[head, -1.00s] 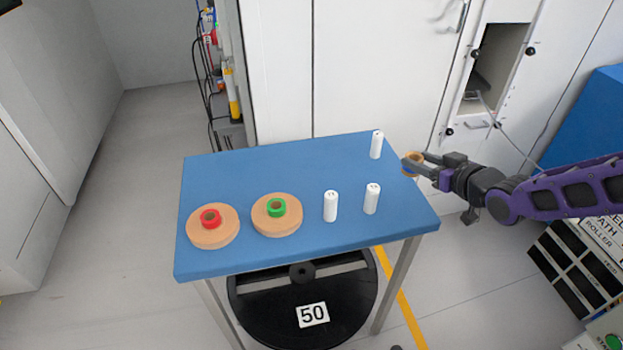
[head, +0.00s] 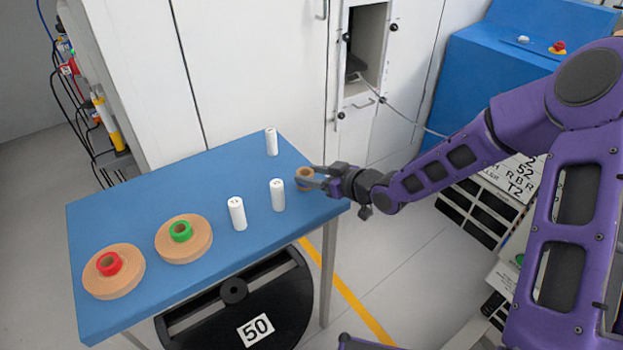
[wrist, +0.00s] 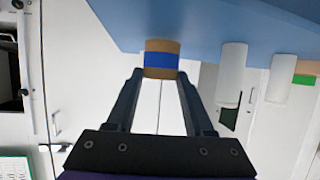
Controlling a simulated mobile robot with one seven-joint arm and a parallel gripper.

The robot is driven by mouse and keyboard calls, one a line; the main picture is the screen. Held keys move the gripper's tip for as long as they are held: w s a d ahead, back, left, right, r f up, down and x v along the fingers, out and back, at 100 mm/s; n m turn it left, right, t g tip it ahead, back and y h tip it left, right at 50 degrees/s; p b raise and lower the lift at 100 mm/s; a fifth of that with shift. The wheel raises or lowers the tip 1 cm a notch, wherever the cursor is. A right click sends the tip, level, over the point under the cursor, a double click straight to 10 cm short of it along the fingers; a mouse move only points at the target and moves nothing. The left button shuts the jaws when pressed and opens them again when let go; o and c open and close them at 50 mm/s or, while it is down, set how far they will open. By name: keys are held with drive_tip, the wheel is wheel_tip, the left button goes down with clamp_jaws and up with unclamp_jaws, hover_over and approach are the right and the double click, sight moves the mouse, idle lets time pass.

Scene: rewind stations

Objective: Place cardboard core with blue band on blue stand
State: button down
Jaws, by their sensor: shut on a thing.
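The cardboard core with the blue band (wrist: 161,59) is between my fingertips in the wrist view. In the head view the core (head: 305,178) is at the right edge of the blue-topped table (head: 205,172). My gripper (head: 312,178) is shut on the core, its fingers reaching in from the right; the fingers also show in the wrist view (wrist: 158,80). Whether the core touches the table is unclear. No separate stand is clearly identifiable; a blue box-shaped unit (head: 490,75) with a red button stands at the back right.
Three white cylinders (head: 271,141) (head: 277,194) (head: 237,213) stand upright on the table's right half. Two tan discs lie at the left, one with a red ring (head: 109,264), one with a green ring (head: 180,231). A black reel marked 50 (head: 285,310) is under the table.

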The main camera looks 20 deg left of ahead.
drive_tip(key=shift+f, duration=0.4)
drive_tip(key=shift+c, duration=1.4)
unclamp_jaws()
drive_tip(key=shift+r, duration=0.2)
drive_tip(key=p+v, duration=0.3)
drive_tip(key=v, duration=0.9)
drive_tip(key=shift+s+f, duration=0.1)
